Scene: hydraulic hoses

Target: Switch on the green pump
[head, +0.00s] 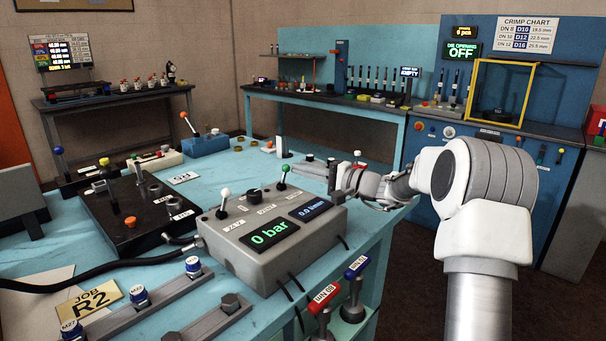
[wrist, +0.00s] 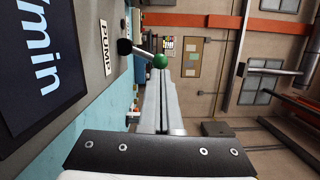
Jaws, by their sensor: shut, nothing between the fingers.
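The grey control box (head: 262,236) stands on the blue bench. Its pump lever has a green ball knob (head: 284,168) on a thin stem at the box's back right corner. The wrist view shows the green knob (wrist: 160,61) beside the PUMP label (wrist: 105,47), its stem rising from a black boot. The box's displays read 0 bar and 0.0 l/min. My gripper (head: 302,169) is shut and empty, reaching in from the right, level with the knob. In the wrist view its fingertips (wrist: 158,82) point at the knob, very close; I cannot tell whether they touch.
A white-knobbed lever (head: 224,195) and a black dial (head: 255,194) share the box top. A black block (head: 130,218) with an orange knob stands to the left. Hose tools with red and blue handles (head: 323,297) hang at the bench's front right edge.

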